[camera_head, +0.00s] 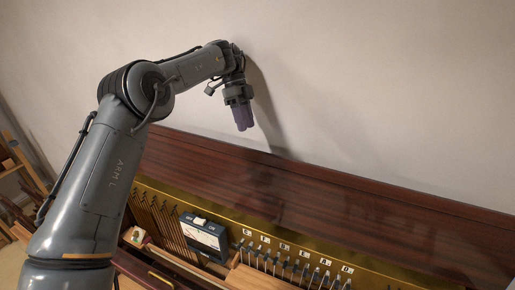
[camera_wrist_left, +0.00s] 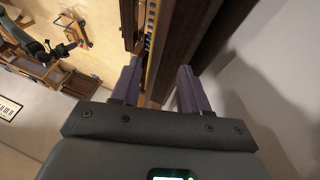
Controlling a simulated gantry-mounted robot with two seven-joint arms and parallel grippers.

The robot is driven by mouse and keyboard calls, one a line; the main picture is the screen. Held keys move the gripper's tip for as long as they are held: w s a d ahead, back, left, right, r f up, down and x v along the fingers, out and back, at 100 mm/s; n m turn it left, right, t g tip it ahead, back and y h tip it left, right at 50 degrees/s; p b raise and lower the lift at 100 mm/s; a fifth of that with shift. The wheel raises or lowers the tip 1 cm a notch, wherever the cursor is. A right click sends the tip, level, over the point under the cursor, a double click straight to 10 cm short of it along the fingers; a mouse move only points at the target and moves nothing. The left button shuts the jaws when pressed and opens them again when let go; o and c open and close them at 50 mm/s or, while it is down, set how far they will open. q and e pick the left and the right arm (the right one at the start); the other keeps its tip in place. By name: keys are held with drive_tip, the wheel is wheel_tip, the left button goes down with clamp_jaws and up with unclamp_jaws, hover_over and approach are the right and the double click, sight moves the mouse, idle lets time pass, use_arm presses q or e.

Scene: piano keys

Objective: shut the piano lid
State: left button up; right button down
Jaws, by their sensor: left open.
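The piano lid (camera_head: 270,195) is a long, dark reddish-brown wooden panel. It stands raised along the back of the piano, close to the pale wall. My left gripper (camera_head: 243,122) hangs fingers down just above the lid's top edge, near the wall, and appears apart from it. In the left wrist view, its two purple fingers (camera_wrist_left: 160,82) are spread with a gap between them, and a dark wooden edge (camera_wrist_left: 185,55) of the piano runs beyond them. Nothing is held.
Below the lid, the piano's open inside shows a gold plate (camera_head: 170,192), tuning pins and labelled keys. A dark tuner device (camera_head: 204,237) sits there, with a small block (camera_head: 136,236) to its left. Shelving (camera_head: 12,165) stands at far left. The wall (camera_head: 380,80) is close behind.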

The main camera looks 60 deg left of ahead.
sight(251, 149)
use_arm(q)
drive_tip(key=p+x, duration=0.1)
drive_tip(key=x, duration=0.6)
drive_tip(key=shift+s+d+f+p, duration=0.2)
drive_tip(key=shift+f+p, duration=0.05)
drive_tip(key=shift+p, duration=0.1)
drive_tip(key=shift+x, duration=0.95)
drive_tip(key=shift+c, duration=0.2)
clamp_jaws()
